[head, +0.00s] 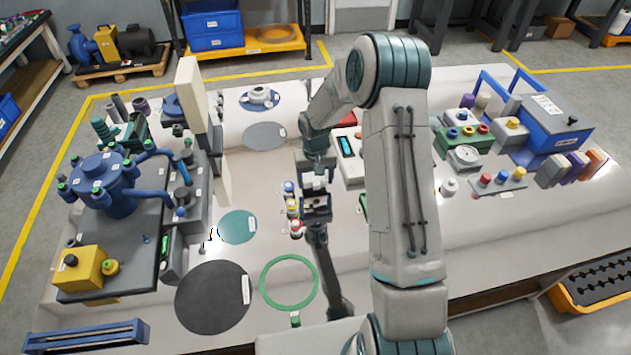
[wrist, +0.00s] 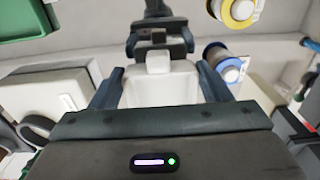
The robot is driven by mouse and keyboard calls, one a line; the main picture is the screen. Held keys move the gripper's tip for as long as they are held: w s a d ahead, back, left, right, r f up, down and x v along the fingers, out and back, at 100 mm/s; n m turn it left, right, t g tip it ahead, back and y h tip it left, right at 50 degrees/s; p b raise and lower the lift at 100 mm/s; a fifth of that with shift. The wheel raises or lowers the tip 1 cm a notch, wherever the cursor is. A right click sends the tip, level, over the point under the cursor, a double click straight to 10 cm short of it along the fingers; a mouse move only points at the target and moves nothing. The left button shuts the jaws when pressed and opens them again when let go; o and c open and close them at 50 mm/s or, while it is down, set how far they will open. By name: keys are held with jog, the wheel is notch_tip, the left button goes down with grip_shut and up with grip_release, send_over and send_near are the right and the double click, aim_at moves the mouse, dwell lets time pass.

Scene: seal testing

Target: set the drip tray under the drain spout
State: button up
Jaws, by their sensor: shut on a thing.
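My gripper (head: 316,196) hangs over the middle of the white bench, pointing down. In the wrist view, its two fingers (wrist: 160,90) are shut on a white boxy piece (wrist: 165,85) with a smaller block on top. I cannot tell whether this piece is part of a drip tray. The blue vessel (head: 105,185) with several side pipes stands on a dark base at the left. A small fitting (head: 210,237) at the base's right edge may be the drain spout. A teal disc (head: 238,227) lies flat just right of it. I cannot pick out the drip tray for certain.
Small coloured spools (head: 291,207) stand close left of my gripper. A black disc (head: 212,297) and a green ring (head: 288,283) lie at the front. A tall cream panel (head: 191,93) rises behind the vessel's base. Instruments and a blue case (head: 550,120) fill the right side.

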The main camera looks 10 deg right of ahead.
jog(key=shift+f, duration=1)
jog(key=shift+f, duration=0.25)
jog(key=o, duration=0.7)
jog(key=shift+r, duration=0.15)
